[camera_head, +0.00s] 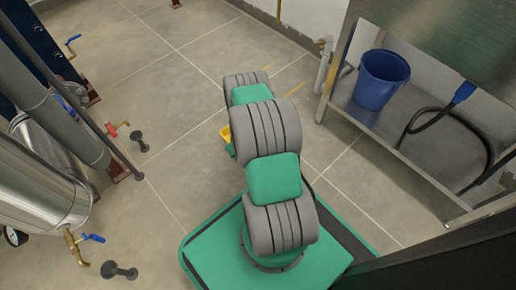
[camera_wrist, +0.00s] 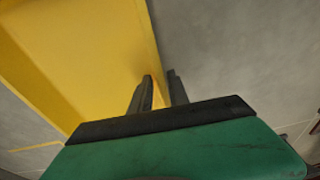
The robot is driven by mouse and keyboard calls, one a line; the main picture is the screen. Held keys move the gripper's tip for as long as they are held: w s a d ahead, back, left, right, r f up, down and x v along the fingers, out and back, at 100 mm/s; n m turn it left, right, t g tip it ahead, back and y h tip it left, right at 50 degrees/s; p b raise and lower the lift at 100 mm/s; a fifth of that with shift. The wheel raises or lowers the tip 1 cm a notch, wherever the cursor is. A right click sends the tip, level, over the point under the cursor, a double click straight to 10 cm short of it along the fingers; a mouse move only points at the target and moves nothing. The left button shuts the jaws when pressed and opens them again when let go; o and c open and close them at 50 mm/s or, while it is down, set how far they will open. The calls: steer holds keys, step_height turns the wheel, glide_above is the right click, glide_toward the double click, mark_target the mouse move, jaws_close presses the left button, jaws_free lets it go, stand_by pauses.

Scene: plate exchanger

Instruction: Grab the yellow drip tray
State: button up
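The yellow drip tray (camera_wrist: 95,45) fills the upper left of the wrist view, with its side wall running down toward my gripper. My gripper (camera_wrist: 162,82) has one dark finger over the tray's inner side and the other outside the wall, over grey floor. A gap shows between the fingers, with the wall's edge in it; I see no clear grip on the wall. In the head view only a small yellow piece of the tray (camera_head: 225,133) shows left of my arm. My arm hides the rest of the tray and the fingers there.
A metal shelf unit (camera_head: 340,112) on the right holds a blue bucket (camera_head: 381,80) and a black hose (camera_head: 470,123). Steel tanks (camera_head: 38,175) and pipes with valves, one red-handled (camera_head: 117,129), stand at the left. Tiled floor is clear between them.

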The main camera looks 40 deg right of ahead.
jaws_close()
stand_by(1.1)
